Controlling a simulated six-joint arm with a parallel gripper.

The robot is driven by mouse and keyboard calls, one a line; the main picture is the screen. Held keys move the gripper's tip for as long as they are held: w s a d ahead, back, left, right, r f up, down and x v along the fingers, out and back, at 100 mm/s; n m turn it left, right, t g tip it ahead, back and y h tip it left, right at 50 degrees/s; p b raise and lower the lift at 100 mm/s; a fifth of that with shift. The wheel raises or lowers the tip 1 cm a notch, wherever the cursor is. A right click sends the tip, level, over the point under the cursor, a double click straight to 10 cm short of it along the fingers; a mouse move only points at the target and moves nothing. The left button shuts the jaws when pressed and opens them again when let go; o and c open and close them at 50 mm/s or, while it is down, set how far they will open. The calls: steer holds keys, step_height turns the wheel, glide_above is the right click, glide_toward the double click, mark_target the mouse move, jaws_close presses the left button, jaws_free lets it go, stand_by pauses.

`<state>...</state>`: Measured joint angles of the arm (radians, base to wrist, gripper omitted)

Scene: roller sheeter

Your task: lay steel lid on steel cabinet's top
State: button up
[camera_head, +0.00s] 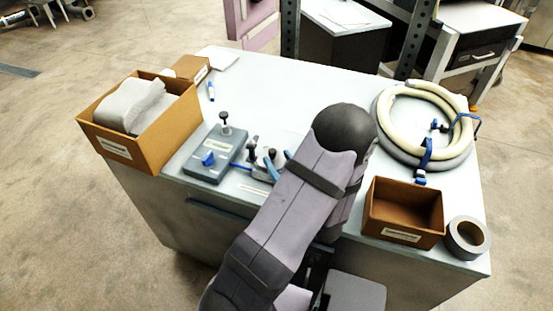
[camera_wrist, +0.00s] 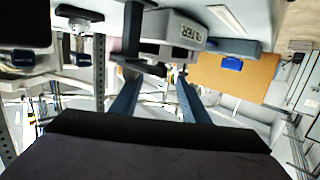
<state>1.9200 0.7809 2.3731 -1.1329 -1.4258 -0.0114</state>
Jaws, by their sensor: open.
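A flat grey slab (camera_head: 210,155) with a black knob and a blue part lies on the worktop; it may be the steel lid, but I cannot tell. A grey box with a label (camera_wrist: 172,32) shows beyond the fingertips in the wrist view, with a dark upright part in front of it. I cannot tell for sure whether it is the steel cabinet. My gripper (camera_wrist: 157,82) is open, its two blue fingers spread apart with nothing visibly clamped between them. In the head view my arm hides part of the worktop and the things by the gripper.
The pale worktop (camera_head: 270,85) is clear at its back middle. A cardboard box (camera_head: 160,145) with grey contents stands at left. A coiled hose (camera_head: 389,135), an empty brown box (camera_head: 401,236) and a tape roll (camera_head: 455,240) occupy the right side.

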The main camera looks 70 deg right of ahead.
steer(key=shift+d, duration=0.15)
steer(key=shift+w+d, duration=0.2)
steer(key=w+d+r+n+g+y+b, duration=0.1)
steer(key=w+d+n+b, duration=0.15)
steer(key=w+d, duration=0.5)
step_height(320, 180, up, 7)
steer(key=m+g+y+b, duration=0.2)
steer(key=m+g+y, duration=0.4)
steer(key=m+g, duration=0.7)
glide_above(272, 151)
steer(key=a, duration=0.4)
steer(key=m+t, duration=0.2)
steer(key=shift+n, duration=0.25)
steer(key=shift+w+d+p+x, duration=0.15)
steer(key=shift+p+x, duration=0.65)
steer(key=shift+x, duration=1.2)
steer(key=shift+w+d+p+x, duration=0.15)
steer(key=shift+p+x, duration=0.6)
steer(key=shift+x, duration=1.2)
steer(key=shift+s+r, duration=0.1)
